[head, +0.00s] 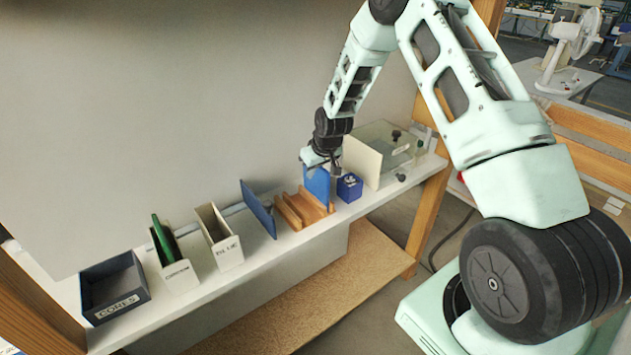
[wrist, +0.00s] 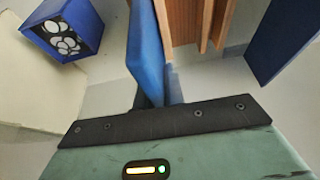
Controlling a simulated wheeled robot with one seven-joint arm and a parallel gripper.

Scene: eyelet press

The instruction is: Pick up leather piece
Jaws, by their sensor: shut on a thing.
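A blue leather piece (head: 317,184) stands upright at the right end of the wooden rack (head: 291,219). In the wrist view the same blue piece (wrist: 146,45) runs up from between my jaws, beside the wooden rack (wrist: 188,22). My gripper (head: 327,167) is shut on its upper edge; it also shows in the wrist view (wrist: 157,98). The fingertips are partly hidden. I cannot tell whether the piece's lower edge is still in the rack.
A second blue panel (head: 258,209) stands left of the rack. A dark blue cube (head: 349,187) and a clear box (head: 385,150) are to the right. To the left are the BLUE bin (head: 226,251), a labelled bin (head: 179,278) with a green piece (head: 160,238), and the CORES box (head: 118,306).

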